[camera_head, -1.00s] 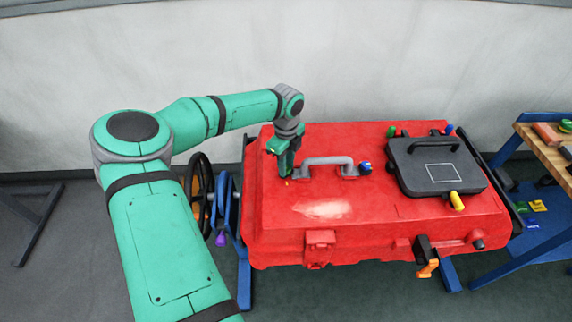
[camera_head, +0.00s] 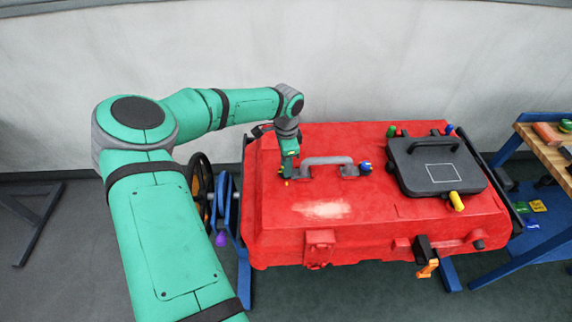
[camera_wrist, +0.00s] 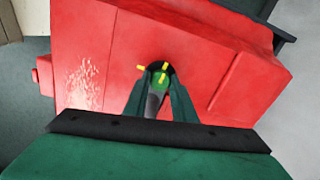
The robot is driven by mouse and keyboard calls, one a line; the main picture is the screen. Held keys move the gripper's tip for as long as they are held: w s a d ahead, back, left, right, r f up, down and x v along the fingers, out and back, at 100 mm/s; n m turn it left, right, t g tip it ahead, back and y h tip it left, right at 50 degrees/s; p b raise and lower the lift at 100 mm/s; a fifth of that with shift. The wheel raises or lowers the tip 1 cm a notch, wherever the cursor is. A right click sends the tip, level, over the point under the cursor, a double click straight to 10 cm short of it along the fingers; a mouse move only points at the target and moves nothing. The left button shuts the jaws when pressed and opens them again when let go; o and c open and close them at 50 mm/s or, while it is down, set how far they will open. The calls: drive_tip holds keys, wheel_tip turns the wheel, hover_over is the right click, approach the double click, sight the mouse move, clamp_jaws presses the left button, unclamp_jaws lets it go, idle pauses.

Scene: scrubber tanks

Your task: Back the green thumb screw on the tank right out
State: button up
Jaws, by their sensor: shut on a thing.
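The red tank (camera_head: 370,215) fills the middle of the head view. My gripper (camera_head: 288,174) points down at the tank's top near its left end, just left of the grey handle. In the wrist view my gripper (camera_wrist: 160,88) has its fingers shut on the green thumb screw (camera_wrist: 158,80), which shows between the fingertips with a yellow mark on it. The screw sits at a dark round spot on the red top. Its thread is hidden, so I cannot tell how far out it stands. In the head view the gripper hides the screw.
A grey handle (camera_head: 328,160) with a blue knob stands beside the gripper. A black lid (camera_head: 436,170) with coloured knobs lies on the tank's right. A black wheel (camera_head: 200,190) is at the left end. A bench (camera_head: 552,140) with small parts stands far right.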

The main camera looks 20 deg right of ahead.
drive_tip(key=shift+s+a+f+n, duration=0.1)
drive_tip(key=shift+s+f+n, duration=0.1)
drive_tip(key=shift+n, duration=0.4)
drive_tip(key=shift+c, duration=0.2)
drive_tip(key=o, duration=1.1)
drive_tip(key=shift+w, duration=0.1)
drive_tip(key=shift+r, duration=0.1)
wheel_tip(320, 180, up, 11)
drive_tip(key=shift+f, duration=0.1)
drive_tip(key=shift+w, duration=0.1)
